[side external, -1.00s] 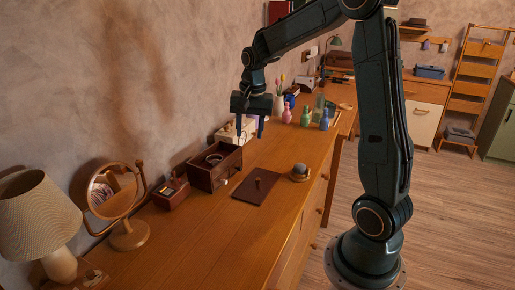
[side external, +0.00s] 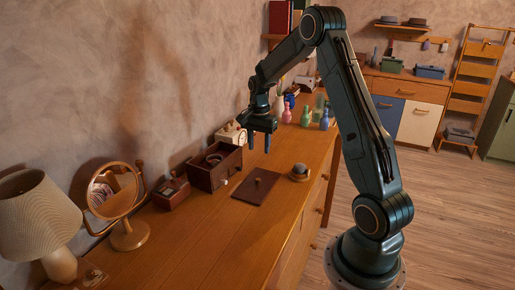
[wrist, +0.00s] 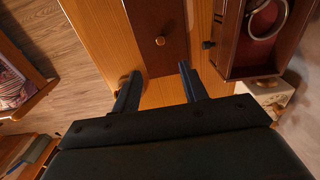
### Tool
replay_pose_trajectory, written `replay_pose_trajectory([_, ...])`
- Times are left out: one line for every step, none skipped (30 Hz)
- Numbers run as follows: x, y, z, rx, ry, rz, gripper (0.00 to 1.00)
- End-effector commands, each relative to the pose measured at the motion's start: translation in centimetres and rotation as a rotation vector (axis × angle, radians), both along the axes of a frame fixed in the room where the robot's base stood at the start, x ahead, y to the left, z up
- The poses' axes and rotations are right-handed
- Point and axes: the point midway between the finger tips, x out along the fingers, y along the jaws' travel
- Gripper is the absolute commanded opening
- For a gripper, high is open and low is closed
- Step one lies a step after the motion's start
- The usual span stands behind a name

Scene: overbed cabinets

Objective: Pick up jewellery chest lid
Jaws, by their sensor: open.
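The jewellery chest lid (side external: 256,186) is a flat dark brown panel with a small round knob, lying on the wooden dresser top. The lid also shows at the top of the wrist view (wrist: 160,20), with its knob (wrist: 160,41) facing up. The open jewellery chest (side external: 205,176) stands just left of the lid; a ring-shaped item lies inside it, seen in the wrist view (wrist: 262,15). My gripper (side external: 259,149) is open and empty, pointing down above the dresser, behind the lid and apart from it. Its two fingers (wrist: 158,88) frame bare wood near the lid's edge.
A small round dish with a grey item (side external: 299,172) sits right of the lid. Coloured bottles (side external: 305,117) stand behind. A small box (side external: 171,192), a round mirror (side external: 115,195) and a lamp (side external: 40,220) stand left. The dresser's front middle (side external: 205,245) is clear.

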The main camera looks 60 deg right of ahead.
Motion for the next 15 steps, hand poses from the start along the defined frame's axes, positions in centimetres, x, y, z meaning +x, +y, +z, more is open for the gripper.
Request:
replay_pose_trajectory([-0.1, 0.1, -0.6, 0.002, 0.003, 0.001, 0.43])
replay_pose_trajectory([0.0, 0.1, -0.9, 0.002, 0.003, 0.001, 0.43])
replay_pose_trajectory([0.0, 0.1, -1.4, 0.002, 0.002, 0.001, 0.43])
replay_pose_trajectory([-0.1, 0.1, -1.8, 0.002, 0.003, 0.001, 0.43])
replay_pose_trajectory([-0.1, 0.1, -2.2, 0.002, 0.003, 0.001, 0.43])
replay_pose_trajectory([-0.1, 0.1, -2.8, 0.003, 0.003, 0.001, 0.43])
replay_pose_trajectory([-0.1, 0.1, -3.3, 0.003, 0.004, 0.001, 0.43])
replay_pose_trajectory([0.0, 0.1, -3.8, 0.002, 0.003, 0.001, 0.43])
replay_pose_trajectory([-0.1, 0.1, -4.4, 0.003, 0.004, 0.001, 0.43])
replay_pose_trajectory([-0.1, 0.1, -4.8, 0.003, 0.003, 0.001, 0.43])
replay_pose_trajectory([-0.1, 0.1, -5.2, 0.002, 0.003, 0.001, 0.43])
replay_pose_trajectory([0.0, 0.1, -5.8, 0.002, 0.003, 0.001, 0.43])
replay_pose_trajectory([0.0, 0.1, -6.2, 0.002, 0.002, 0.001, 0.43])
replay_pose_trajectory([0.0, 0.1, -6.5, 0.002, 0.002, 0.001, 0.43])
replay_pose_trajectory([0.0, 0.1, -6.9, 0.001, 0.002, 0.001, 0.43])
